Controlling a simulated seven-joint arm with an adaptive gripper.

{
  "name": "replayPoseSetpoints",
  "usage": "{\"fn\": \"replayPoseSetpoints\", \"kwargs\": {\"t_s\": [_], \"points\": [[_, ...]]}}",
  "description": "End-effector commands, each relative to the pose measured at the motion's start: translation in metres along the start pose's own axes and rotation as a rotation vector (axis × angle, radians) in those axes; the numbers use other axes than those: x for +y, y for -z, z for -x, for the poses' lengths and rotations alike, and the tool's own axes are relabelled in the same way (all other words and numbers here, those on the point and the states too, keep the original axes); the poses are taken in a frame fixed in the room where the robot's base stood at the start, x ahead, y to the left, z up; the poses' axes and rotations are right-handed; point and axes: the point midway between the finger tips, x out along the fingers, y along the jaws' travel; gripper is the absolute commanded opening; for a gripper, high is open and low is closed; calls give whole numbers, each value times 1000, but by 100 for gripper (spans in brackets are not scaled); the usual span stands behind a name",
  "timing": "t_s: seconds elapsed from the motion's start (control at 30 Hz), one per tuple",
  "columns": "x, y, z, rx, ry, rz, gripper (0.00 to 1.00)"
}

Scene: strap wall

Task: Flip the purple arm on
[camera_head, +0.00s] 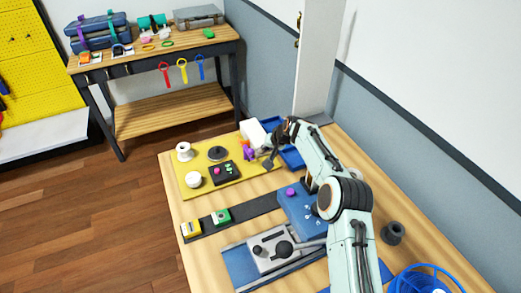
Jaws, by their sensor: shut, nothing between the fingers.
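A small purple part (249,153) stands at the right side of the yellow board (232,182), close to a white block. It is small in the picture, and I cannot tell which way it is tilted. My gripper (267,163) is shut and empty, just right of the purple part. I cannot tell whether they touch. A purple round knob (290,192) sits on a blue panel (296,208) beside my arm, which hides some of that panel.
The yellow board also holds a white spool (184,152), a dark disc (217,153), a white knob (194,179) and a black box with pink buttons (225,174). A grey device (271,248) stands in front.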

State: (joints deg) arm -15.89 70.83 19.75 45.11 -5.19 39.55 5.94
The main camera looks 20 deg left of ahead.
Motion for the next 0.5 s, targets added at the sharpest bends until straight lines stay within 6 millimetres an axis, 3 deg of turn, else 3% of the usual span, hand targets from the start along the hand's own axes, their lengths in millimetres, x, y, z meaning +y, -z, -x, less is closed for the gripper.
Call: {"fn": "replayPoseSetpoints", "kwargs": {"t_s": [0.5], "points": [[-8, -1, -5, 0, -1, -1, 0]]}}
